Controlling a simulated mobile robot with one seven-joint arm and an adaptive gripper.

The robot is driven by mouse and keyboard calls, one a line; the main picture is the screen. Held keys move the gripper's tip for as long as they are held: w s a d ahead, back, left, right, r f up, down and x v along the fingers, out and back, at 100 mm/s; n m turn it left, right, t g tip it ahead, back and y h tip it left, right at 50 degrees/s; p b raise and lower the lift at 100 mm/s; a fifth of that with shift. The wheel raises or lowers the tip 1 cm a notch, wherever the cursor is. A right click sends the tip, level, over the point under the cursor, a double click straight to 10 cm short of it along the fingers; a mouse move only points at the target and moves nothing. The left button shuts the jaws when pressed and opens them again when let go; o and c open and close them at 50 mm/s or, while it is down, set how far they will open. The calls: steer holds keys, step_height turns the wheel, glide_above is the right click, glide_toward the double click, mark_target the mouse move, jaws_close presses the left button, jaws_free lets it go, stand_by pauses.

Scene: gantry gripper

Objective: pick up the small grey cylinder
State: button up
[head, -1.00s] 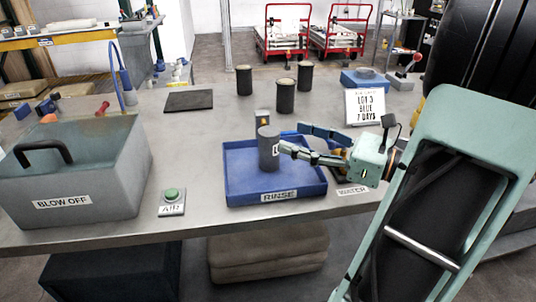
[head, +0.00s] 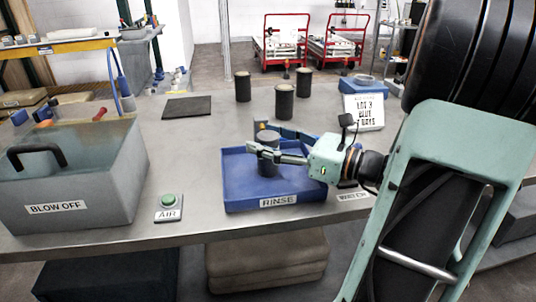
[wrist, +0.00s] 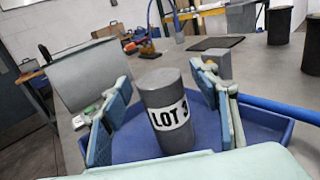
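The small grey cylinder (head: 267,170) stands upright in the blue rinse tray (head: 238,190). In the wrist view the cylinder (wrist: 163,92) carries a white label reading "LOT 3" and leans a little in the picture. My gripper (head: 268,142) reaches in from the right at the cylinder's upper part. One finger passes in front of the cylinder and the other behind it. In the wrist view my gripper (wrist: 160,78) is open, with blue-padded fingers on both sides of the cylinder. Contact with the fingers cannot be made out.
A small upright object (head: 260,125) stands just behind the tray. Several dark grey canisters (head: 284,100) stand at the back. A blow-off box (head: 75,170) and a green air button (head: 168,201) are to the left.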

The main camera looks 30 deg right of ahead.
jaws_close()
steer(key=shift+r, duration=0.2)
